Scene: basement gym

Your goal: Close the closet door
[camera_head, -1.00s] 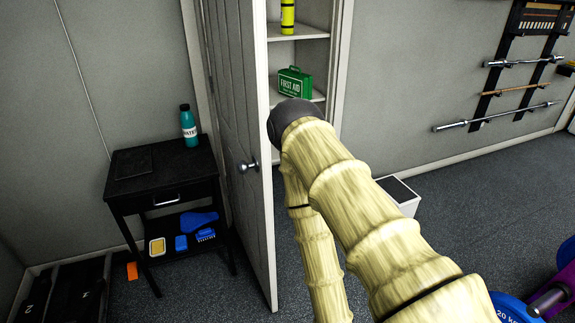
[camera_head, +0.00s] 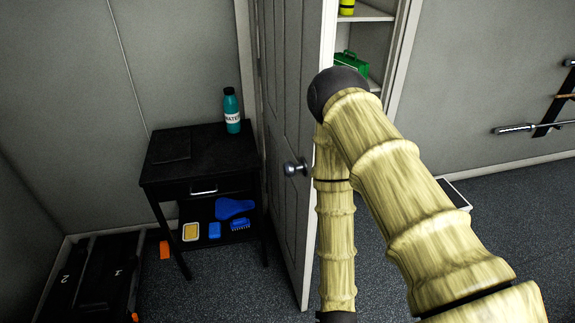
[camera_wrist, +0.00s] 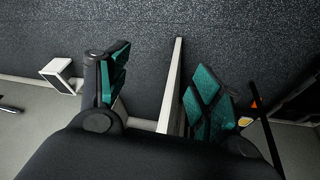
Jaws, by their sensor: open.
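The closet door (camera_head: 285,115) is a grey panelled door standing open, with a round metal knob (camera_head: 294,168) on its face. The closet opening (camera_head: 362,38) shows to its right, with white shelves partly hidden by my arm. My gripper (camera_wrist: 158,65) is open in the wrist view, its green-padded fingers apart. The pale edge of the door (camera_wrist: 171,85) stands between the fingers, nearer the right one. I cannot tell whether either finger touches it. In the head view my arm hides part of the closet, and the fingers do not show.
A black side table (camera_head: 200,160) with a teal water bottle (camera_head: 232,112) stands left of the door. A green first-aid box (camera_head: 350,66) is on a closet shelf. A white box (camera_head: 456,195) stands on the floor at right. Grey floor is clear at front right.

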